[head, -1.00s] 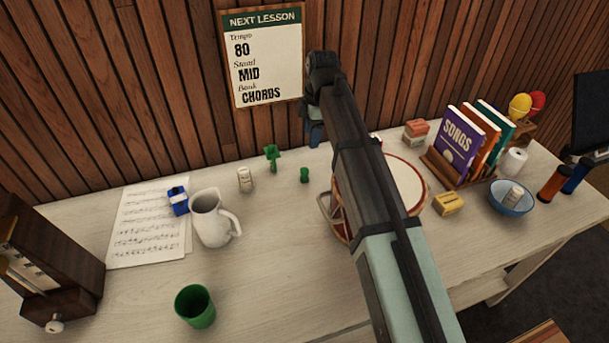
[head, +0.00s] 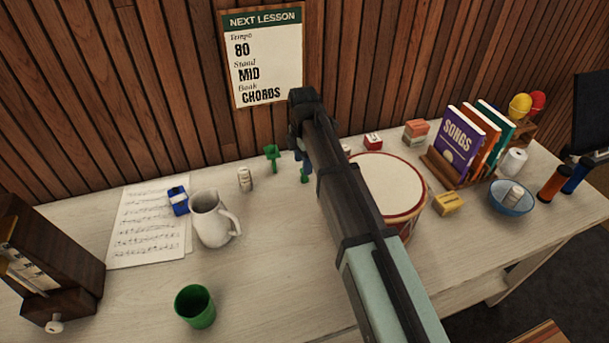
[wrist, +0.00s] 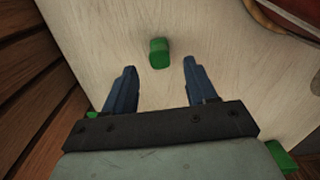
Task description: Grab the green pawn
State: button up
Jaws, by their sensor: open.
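A small green piece (wrist: 159,52), short and block-like from above, stands on the table. It fits the green pawn, though its full shape is unclear. In the head view only part of the green piece (head: 304,176) shows, just under my gripper (head: 303,160). In the wrist view my gripper (wrist: 160,66) is open, with blue fingers apart. The green piece lies just beyond the fingertips, centred in the gap, untouched as far as I can see. A second green item (head: 272,156), with a wider top, stands to its left.
A white shaker-like bottle (head: 245,180), a white jug (head: 212,219) and a green cup (head: 195,306) stand to the left. A drum (head: 393,188) stands to the right, partly behind my arm. The slatted wall (head: 165,90) rises close behind.

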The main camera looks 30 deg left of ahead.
jog(key=shift+w+d+f, duration=0.1)
jog(key=shift+d+f, duration=0.05)
jog(key=shift+f, duration=2.5)
grip_shut()
